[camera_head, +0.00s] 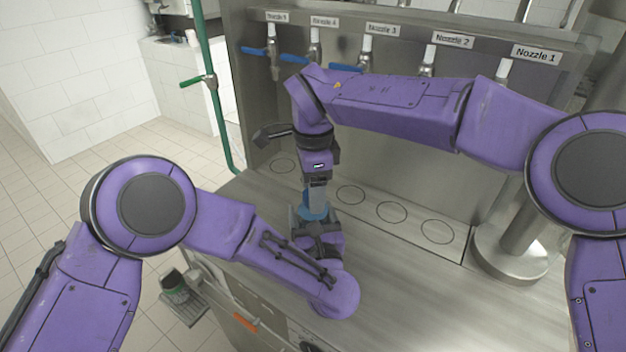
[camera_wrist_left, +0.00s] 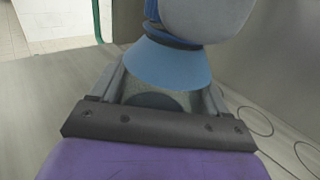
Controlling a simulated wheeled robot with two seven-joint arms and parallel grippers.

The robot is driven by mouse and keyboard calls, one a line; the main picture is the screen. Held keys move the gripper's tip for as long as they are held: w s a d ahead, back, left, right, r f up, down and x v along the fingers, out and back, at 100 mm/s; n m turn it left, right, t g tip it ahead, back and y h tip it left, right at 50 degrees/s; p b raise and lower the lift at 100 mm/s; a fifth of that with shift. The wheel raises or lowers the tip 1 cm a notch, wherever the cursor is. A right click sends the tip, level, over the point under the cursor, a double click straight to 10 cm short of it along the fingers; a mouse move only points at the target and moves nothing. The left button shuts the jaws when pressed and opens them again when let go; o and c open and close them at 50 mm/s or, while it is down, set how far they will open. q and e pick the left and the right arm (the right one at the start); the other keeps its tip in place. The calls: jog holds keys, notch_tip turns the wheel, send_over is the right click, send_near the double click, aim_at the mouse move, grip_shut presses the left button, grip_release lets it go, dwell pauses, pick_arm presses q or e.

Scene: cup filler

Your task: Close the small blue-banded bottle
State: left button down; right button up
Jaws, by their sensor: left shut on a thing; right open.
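The small blue-banded bottle (camera_head: 314,205) stands near the steel counter's middle, mostly hidden by my grippers. Its flared blue part (camera_wrist_left: 165,64) shows large in the left wrist view, with a greyish body below. My left gripper (camera_head: 316,228) is shut around the bottle's lower part; its fingers also flank the bottle in the left wrist view (camera_wrist_left: 160,92). My right gripper (camera_head: 317,184) points down directly above the bottle, open and very close to its top. A rounded pale grey shape (camera_wrist_left: 205,18) with blue edging is above the blue part; whether it is a cap, I cannot tell.
A steel filler with labelled nozzles (camera_head: 427,62) stands behind, some with blue levers. Marked circles (camera_head: 391,212) on the counter strip are empty. A steel cylinder base (camera_head: 513,250) is at right.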

jog(key=c, duration=1.1)
jog(key=m, duration=0.5)
jog(key=shift+m, duration=0.4)
jog(key=m, duration=1.1)
jog(key=shift+m, duration=0.4)
jog(key=m, duration=0.7)
jog(key=shift+m, duration=0.4)
jog(key=o, duration=1.2)
